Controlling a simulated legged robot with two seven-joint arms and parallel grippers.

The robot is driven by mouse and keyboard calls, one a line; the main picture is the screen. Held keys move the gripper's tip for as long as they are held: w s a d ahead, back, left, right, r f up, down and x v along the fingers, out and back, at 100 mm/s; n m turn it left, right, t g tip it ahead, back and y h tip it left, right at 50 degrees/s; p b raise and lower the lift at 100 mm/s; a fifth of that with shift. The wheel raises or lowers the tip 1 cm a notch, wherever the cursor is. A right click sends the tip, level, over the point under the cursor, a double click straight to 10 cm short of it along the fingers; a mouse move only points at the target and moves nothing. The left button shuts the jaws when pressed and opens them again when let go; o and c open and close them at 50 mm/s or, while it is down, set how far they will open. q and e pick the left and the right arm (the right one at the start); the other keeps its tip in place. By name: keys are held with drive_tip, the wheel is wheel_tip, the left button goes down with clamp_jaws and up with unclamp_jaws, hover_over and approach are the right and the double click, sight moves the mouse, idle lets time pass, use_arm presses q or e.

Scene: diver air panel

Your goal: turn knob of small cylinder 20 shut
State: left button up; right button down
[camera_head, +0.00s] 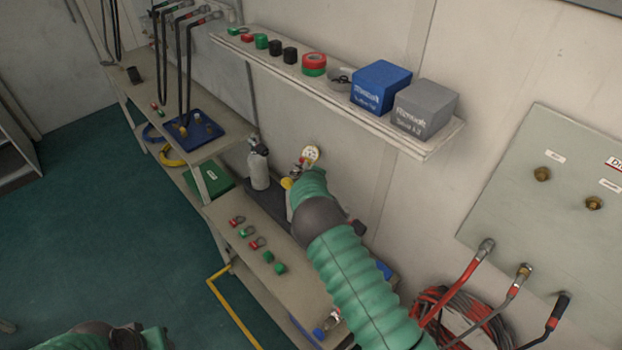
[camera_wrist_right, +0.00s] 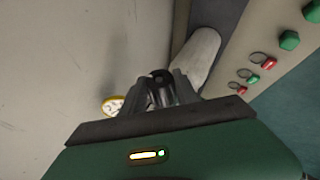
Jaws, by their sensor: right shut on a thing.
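A pale small cylinder (camera_head: 259,172) with a dark valve stands at the wall end of the bench in the head view. My right gripper (camera_wrist_right: 165,88) is shut on a dark knob (camera_wrist_right: 160,75). A pale cylinder body (camera_wrist_right: 201,58) lies just beyond the fingers; I cannot tell whether the knob belongs to it. No number is readable. My right arm hides much of the grip in the head view.
A shelf (camera_head: 440,145) with tape rolls, a blue box (camera_head: 381,86) and a grey box (camera_head: 425,108) overhangs the bench. A hose panel (camera_head: 560,215) is at right. The green floor (camera_head: 90,240) is open at left.

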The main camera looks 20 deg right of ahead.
use_arm(q)
drive_tip(key=shift+f, duration=0.35)
use_arm(e)
drive_tip(key=shift+s+f+g+y, duration=0.25)
drive_tip(key=shift+f+g+y, duration=0.25)
drive_tip(key=shift+f+y, duration=0.15)
drive_tip(key=shift+a, duration=0.1)
drive_tip(key=c, duration=1.2)
unclamp_jaws()
drive_tip(key=shift+o, duration=1.3)
drive_tip(key=shift+w, duration=0.25)
drive_tip(key=shift+w+d, duration=0.15)
drive_tip(key=shift+d, duration=0.05)
drive_tip(key=shift+r, duration=0.3)
use_arm(q)
drive_tip(key=b+x, duration=0.2)
drive_tip(key=b, duration=0.1)
drive_tip(key=shift+d+f, duration=0.15)
drive_tip(key=shift+f, duration=0.3)
use_arm(e)
drive_tip(key=v, duration=1.6)
use_arm(q)
drive_tip(key=shift+w, duration=0.1)
use_arm(e)
drive_tip(key=shift+a, duration=0.1)
